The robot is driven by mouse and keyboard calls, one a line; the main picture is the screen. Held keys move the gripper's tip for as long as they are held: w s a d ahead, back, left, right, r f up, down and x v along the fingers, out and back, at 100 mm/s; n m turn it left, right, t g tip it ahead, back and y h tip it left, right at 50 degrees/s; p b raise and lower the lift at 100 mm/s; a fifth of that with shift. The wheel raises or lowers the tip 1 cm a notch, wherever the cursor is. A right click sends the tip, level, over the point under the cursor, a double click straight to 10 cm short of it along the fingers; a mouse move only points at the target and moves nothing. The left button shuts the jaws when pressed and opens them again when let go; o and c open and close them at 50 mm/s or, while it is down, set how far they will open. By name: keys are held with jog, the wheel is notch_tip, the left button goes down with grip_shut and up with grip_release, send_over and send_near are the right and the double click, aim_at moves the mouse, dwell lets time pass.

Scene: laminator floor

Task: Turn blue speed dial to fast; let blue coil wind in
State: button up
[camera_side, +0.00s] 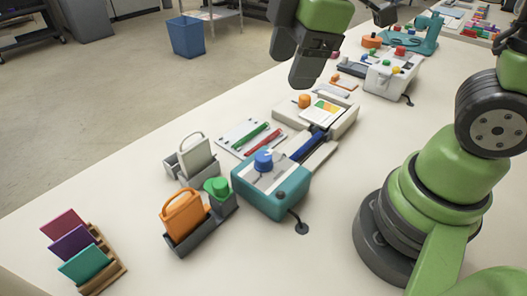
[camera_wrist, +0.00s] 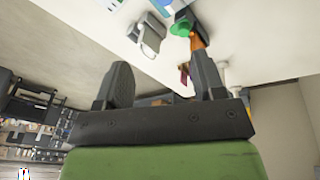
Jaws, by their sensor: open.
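The blue dial (camera_side: 263,159) sits on top of a teal box (camera_side: 285,203) near the middle of the side view. A dark blue piece (camera_side: 308,147) lies between this box and a white unit behind it; I cannot tell whether it is the blue coil. My gripper (camera_side: 306,72) hangs above and behind the dial, over the far part of the bench and clear of it. In the wrist view my gripper (camera_wrist: 164,85) shows two dark fingers spread wide with nothing between them. The blue dial cannot be made out in the wrist view.
An orange knob (camera_side: 304,101) stands on the white unit (camera_side: 343,120). A green knob (camera_side: 216,187), an orange handled piece (camera_side: 184,215) and a white handled piece (camera_side: 196,155) stand left of the teal box. Colored panels (camera_side: 83,262) stand at front left.

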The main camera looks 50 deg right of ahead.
aim_at(263, 156)
jog(key=w+f+n+g, duration=0.1)
jog(key=f+n, duration=0.2)
jog(key=f, duration=0.3)
jog(key=w+a+f+n, duration=0.1)
jog(key=f+n, duration=0.3)
jog(key=f, duration=0.2)
jog(key=w+a+f+n+g+h, duration=0.1)
jog(key=f+n, duration=0.2)
jog(key=f, duration=0.3)
jog(key=shift+w+f+g, duration=0.2)
jog(key=shift+w+g, duration=0.1)
jog(key=shift+w, duration=0.05)
jog(key=c, duration=0.9)
